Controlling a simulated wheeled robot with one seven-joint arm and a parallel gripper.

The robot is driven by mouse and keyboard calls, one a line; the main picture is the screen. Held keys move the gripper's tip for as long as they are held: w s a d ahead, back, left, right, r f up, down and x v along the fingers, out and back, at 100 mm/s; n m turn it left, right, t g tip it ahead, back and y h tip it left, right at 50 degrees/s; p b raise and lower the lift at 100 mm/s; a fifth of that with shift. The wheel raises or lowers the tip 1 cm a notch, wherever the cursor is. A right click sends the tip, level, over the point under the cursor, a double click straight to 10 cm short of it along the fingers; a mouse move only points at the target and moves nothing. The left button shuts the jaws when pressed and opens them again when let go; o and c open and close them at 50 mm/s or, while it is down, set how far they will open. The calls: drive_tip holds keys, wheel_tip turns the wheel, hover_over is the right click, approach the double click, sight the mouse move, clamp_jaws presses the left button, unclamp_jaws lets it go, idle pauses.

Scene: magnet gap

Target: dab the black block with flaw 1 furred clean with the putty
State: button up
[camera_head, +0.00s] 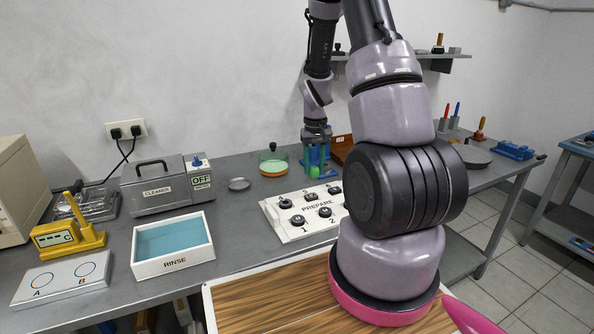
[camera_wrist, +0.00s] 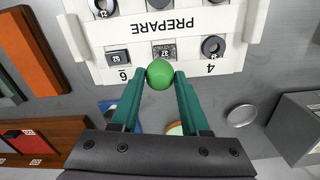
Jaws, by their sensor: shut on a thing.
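My gripper (camera_head: 314,165) is shut on a green ball of putty (camera_wrist: 160,74), held between the green fingertips in the wrist view. The putty also shows in the head view (camera_head: 314,173). It is over the edge of the white PREPARE tray (camera_wrist: 228,62), in front of the middle block. That black block (camera_wrist: 164,50) has a grey speckled, fuzzy-looking top. A plainer black block (camera_wrist: 118,57) sits by label 6, and a dark ring (camera_wrist: 212,46) by label 4. I cannot tell whether the putty touches the speckled block.
In the head view, the RINSE tray (camera_head: 203,262), the CLEANER box (camera_head: 150,204) and a yellow gauge (camera_head: 90,238) stand to the left. A round green-and-orange dish (camera_head: 273,170) is behind the PREPARE tray. My arm hides that tray's right side. Bare grey bench lies between RINSE and PREPARE.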

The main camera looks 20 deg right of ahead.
sight(311, 177)
drive_tip(key=shift+s+a, duration=0.15)
drive_tip(key=shift+a+f, duration=0.15)
drive_tip(key=shift+f, duration=0.15)
drive_tip(key=f, duration=0.3)
drive_tip(key=shift+a+f, duration=0.2)
drive_tip(key=shift+f, duration=0.05)
drive_tip(key=shift+d+f, duration=0.1)
drive_tip(key=shift+f, duration=0.8)
drive_tip(key=shift+f, duration=0.55)
idle(0.9)
drive_tip(key=shift+r, duration=3.55)
drive_tip(key=w+a, duration=0.1)
drive_tip(key=a, duration=0.2)
drive_tip(key=w+a+f+n, duration=0.1)
drive_tip(key=a, duration=0.2)
drive_tip(key=w+a+f+n, duration=0.1)
drive_tip(key=w+a, duration=0.1)
drive_tip(key=a, duration=0.1)
drive_tip(key=shift+w+a, duration=0.1)
drive_tip(key=shift+a, duration=0.25)
